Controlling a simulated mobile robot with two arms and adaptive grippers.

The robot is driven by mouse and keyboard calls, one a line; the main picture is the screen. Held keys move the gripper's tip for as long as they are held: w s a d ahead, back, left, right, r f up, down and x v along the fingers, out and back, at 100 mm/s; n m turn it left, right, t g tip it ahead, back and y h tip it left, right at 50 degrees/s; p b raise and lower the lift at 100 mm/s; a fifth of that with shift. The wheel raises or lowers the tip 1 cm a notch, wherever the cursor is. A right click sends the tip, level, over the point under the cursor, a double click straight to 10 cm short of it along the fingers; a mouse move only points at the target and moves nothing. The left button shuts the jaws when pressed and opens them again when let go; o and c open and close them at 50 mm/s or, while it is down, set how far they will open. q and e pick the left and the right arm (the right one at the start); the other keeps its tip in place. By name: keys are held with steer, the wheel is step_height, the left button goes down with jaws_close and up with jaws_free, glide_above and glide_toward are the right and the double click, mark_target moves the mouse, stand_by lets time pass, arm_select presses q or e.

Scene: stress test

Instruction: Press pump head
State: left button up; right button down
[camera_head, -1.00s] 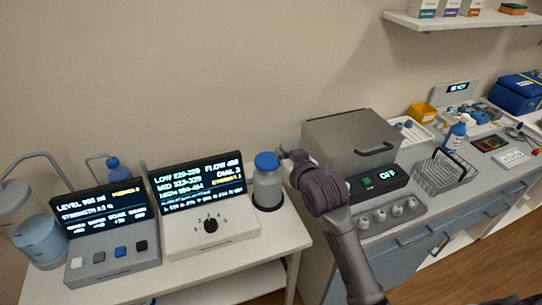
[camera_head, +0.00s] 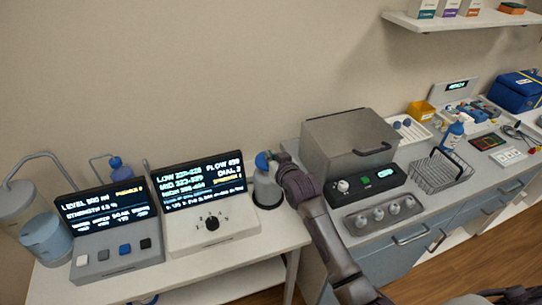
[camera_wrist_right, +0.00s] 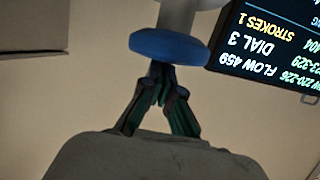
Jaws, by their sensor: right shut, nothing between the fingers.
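A grey bottle (camera_head: 267,191) with a round blue pump head (camera_head: 261,161) stands at the right end of the left table, beside the dial console. My right gripper (camera_head: 271,157) is at the blue head, partly covering it in the head view. In the right wrist view, the blue head (camera_wrist_right: 168,47) is a wide disc on a pale stem or body. My shut, empty fingers (camera_wrist_right: 160,68) have their tips at the disc's edge; whether they touch it is unclear. My left gripper is not in view.
The dial console (camera_head: 210,222) is just left of the bottle; its screen (camera_wrist_right: 270,45) reads STROKES 1 in the wrist view. The button console (camera_head: 118,262) is further left. A grey box (camera_head: 348,145) stands on the right counter. A gap separates table and counter.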

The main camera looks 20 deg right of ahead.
step_height(320, 180, down, 4)
steer(key=shift+r+b, duration=0.1)
steer(key=shift+b, duration=0.95)
steer(key=shift+s, duration=0.1)
